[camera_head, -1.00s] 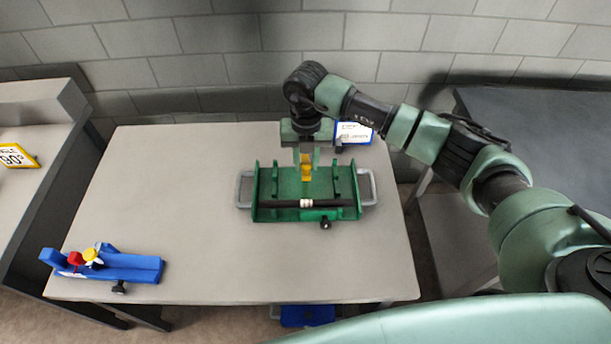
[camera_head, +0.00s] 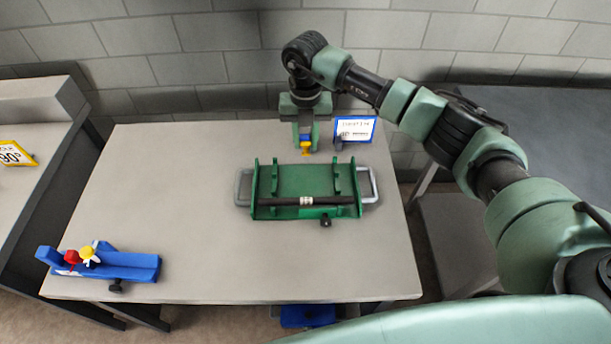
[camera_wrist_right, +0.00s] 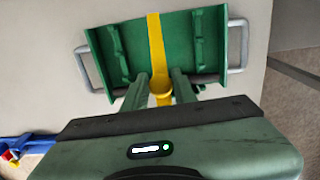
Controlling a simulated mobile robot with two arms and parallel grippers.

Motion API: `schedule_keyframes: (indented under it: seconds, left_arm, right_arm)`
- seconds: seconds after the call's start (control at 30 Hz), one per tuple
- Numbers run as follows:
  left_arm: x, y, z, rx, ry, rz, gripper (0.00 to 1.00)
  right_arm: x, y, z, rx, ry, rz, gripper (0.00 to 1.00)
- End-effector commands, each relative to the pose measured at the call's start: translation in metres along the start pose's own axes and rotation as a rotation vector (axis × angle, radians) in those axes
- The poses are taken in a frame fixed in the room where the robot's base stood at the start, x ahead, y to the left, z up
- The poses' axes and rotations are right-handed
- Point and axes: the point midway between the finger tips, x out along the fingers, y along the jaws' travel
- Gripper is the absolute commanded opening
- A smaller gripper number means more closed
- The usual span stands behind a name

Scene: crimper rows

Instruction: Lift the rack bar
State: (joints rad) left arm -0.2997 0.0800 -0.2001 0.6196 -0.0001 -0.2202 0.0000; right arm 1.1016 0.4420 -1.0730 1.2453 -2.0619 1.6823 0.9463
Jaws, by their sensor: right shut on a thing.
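The black bar (camera_head: 275,201), with a pale banded middle, lies across the front of the green rack (camera_head: 305,180) in the head view. My right gripper (camera_head: 306,145) points down and appears beyond the rack's back edge in the head view. It is shut on a yellow piece (camera_head: 306,150), with a little blue above it in the head view. In the right wrist view, the yellow piece (camera_wrist_right: 156,45) is long and narrow with a round end between the fingers, in front of the green rack (camera_wrist_right: 185,45). My left gripper is out of view.
Grey metal handles (camera_head: 374,187) stick out from the rack's sides. A blue holder (camera_head: 130,268) with red and yellow pieces stands at the table's front left. A blue-framed sign (camera_head: 357,129) stands at the back. The table (camera_head: 170,200) is clear left of the rack.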

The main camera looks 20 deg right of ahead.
Motion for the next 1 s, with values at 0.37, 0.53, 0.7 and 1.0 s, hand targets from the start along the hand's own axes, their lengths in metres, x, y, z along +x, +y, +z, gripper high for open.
schedule_keyframes:
  seconds: [0.37,0.53,0.7,1.0]
  left_arm:
    - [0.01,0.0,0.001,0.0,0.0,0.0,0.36]
    - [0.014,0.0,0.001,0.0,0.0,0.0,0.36]
    - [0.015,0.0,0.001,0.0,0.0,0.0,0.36]
    - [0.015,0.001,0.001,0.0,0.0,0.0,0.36]
  right_arm:
    - [-0.014,0.0,0.024,0.002,-0.005,0.0,0.08]
    - [-0.021,0.001,0.034,0.001,-0.004,0.0,0.08]
    - [-0.025,0.0,0.039,-0.001,-0.003,0.0,0.08]
    - [-0.026,0.0,0.04,-0.001,-0.003,0.001,0.07]
